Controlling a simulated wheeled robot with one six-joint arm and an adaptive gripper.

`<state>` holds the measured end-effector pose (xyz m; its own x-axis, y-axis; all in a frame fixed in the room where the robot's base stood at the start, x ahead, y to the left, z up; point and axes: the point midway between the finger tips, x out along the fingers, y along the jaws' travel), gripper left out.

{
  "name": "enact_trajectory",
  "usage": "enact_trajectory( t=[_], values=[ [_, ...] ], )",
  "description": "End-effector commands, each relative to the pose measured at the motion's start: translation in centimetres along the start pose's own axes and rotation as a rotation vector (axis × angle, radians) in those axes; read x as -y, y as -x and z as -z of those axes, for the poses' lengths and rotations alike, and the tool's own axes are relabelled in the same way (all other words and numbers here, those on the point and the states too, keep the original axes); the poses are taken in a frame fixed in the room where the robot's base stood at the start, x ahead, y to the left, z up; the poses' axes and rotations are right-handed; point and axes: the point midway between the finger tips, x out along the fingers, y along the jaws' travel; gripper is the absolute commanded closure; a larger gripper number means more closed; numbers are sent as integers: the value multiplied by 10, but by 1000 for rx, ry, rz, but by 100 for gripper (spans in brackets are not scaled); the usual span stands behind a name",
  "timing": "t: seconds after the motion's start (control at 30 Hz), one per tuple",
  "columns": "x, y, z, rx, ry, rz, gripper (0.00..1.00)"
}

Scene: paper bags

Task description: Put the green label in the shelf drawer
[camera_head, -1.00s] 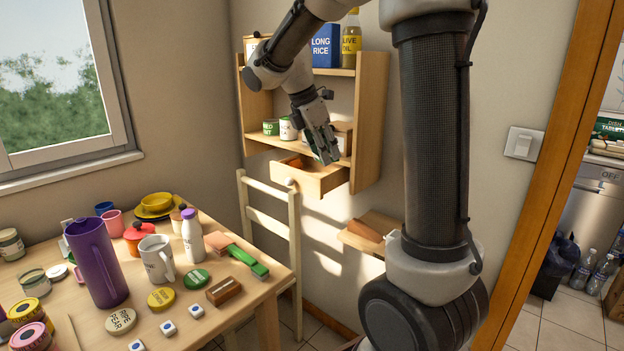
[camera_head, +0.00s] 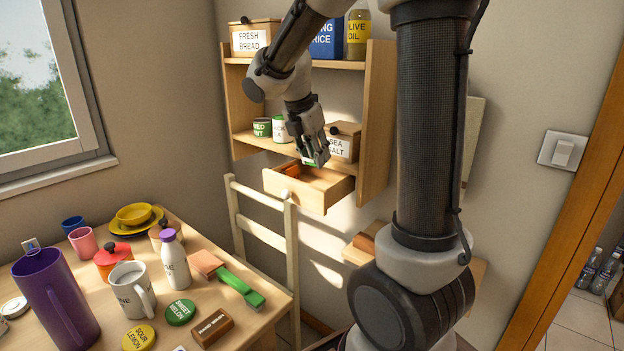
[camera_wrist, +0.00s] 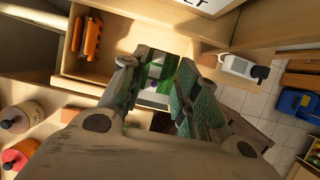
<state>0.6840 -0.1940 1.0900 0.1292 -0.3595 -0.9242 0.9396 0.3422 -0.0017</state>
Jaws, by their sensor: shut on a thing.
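The green label (camera_wrist: 155,84) is a flat green and white piece between my fingers in the wrist view. My gripper (camera_wrist: 156,76) is shut on it. In the head view, my gripper (camera_head: 316,160) points down above the back part of the open shelf drawer (camera_head: 296,193), with a bit of green label (camera_head: 308,162) at its fingertips. The wooden drawer is pulled out under the wall shelf. In the wrist view, the drawer (camera_wrist: 68,68) lies beneath and left of my fingers, with an orange object (camera_wrist: 92,38) inside. The label's height above the drawer floor is unclear.
A sea salt box (camera_head: 343,146) stands on the shelf board close to my gripper, with green-labelled cans (camera_head: 262,127) further left. A cream chair (camera_head: 264,216) stands before the drawer. The table (camera_head: 222,282) at left is crowded.

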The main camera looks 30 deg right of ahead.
Motion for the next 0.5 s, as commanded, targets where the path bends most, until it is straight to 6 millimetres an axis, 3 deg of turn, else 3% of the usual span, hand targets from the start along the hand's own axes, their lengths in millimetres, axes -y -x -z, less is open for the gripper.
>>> enact_trajectory(
  t=[0.1,0.5],
  values=[
    [0,-19,8,-1,1,2,76],
    [0,-60,25,0,0,2,76]
  ],
)
